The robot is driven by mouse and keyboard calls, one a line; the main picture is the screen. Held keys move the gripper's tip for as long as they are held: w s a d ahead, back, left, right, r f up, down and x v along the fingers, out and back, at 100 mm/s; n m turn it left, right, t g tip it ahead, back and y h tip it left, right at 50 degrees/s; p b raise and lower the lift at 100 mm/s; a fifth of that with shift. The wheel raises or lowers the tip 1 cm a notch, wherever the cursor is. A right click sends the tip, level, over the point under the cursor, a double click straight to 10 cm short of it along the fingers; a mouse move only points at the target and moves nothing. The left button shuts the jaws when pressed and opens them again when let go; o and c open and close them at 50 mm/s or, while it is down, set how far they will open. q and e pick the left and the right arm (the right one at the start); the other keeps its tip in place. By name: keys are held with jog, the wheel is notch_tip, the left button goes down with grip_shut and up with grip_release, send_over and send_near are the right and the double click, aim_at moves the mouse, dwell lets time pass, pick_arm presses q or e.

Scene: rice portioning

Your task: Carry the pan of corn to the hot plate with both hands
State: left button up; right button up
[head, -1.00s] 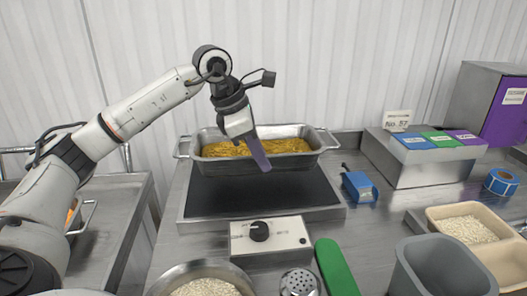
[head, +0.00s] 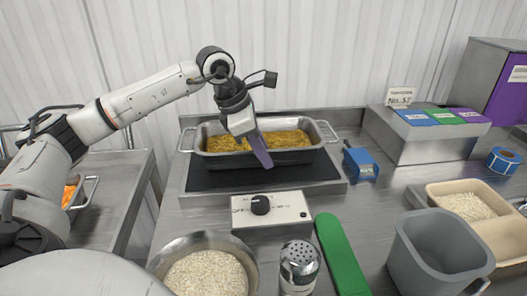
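The metal pan (head: 300,157) of yellow corn (head: 285,138) stands upright on the dark hot plate (head: 270,177), in the middle of the head view. Its wire handles stick out at the left and right ends. My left gripper (head: 259,150) reaches down from above in front of the pan's middle. Its finger overlaps the front rim and wall; I cannot tell whether it touches them. It shows side-on, so its opening is unclear. Neither visible handle has a gripper on it. My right gripper is not in view.
A control box (head: 272,210) with a black knob stands before the hot plate. A rice bowl (head: 205,243), a shaker (head: 299,262) and a green-handled tool (head: 340,255) lie nearer. A blue device (head: 360,163) sits right of the plate. A grey bin (head: 440,255) stands front right.

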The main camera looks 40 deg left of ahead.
pick_arm(q)
jog(key=v, duration=1.2)
dwell(0.6)
